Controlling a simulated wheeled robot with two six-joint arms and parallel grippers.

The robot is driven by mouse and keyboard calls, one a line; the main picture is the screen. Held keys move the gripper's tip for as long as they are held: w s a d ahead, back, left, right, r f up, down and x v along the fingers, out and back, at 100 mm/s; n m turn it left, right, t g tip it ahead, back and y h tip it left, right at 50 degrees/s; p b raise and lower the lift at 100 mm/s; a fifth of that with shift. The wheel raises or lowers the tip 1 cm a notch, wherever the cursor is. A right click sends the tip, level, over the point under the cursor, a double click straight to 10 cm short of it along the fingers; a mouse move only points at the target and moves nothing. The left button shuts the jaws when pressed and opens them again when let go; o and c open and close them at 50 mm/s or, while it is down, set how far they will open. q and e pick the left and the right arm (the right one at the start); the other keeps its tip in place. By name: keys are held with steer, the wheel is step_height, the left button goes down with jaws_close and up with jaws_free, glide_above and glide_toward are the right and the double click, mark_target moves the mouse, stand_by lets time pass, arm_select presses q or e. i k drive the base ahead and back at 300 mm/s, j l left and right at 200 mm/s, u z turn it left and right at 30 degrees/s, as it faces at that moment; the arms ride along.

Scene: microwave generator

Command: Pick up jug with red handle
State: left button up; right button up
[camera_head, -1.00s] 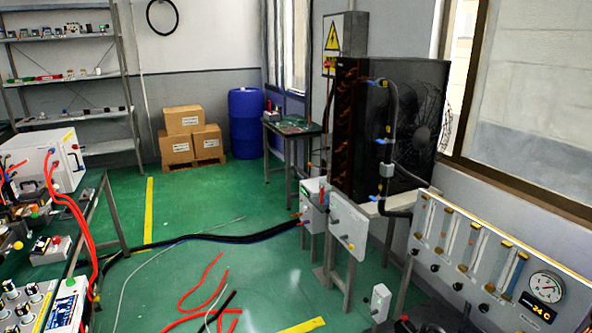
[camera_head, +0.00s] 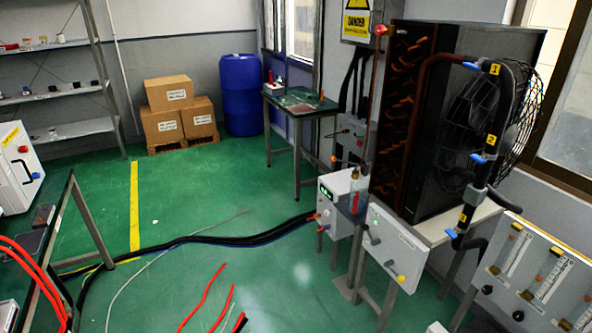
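I cannot make out a jug with a red handle for certain in the head view. A small side table (camera_head: 298,112) stands at the back, near the wall. On its left end is a small white object with a red part (camera_head: 271,82), too small to identify. A small red upright thing shows at the table's right edge, also too small to tell. Neither of my grippers is in view.
A blue barrel (camera_head: 242,95) and stacked cardboard boxes (camera_head: 168,93) stand left of the table. Black cables (camera_head: 215,237) and red hoses (camera_head: 207,297) lie across the green floor. A large fan unit (camera_head: 425,115) stands right. Green floor (camera_head: 200,195) before the side table is largely clear.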

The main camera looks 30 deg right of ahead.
mark_target(358, 187)
steer(key=i+z, duration=0.4)
steer(key=i+j+z, duration=0.6)
steer(key=i+z, duration=0.2)
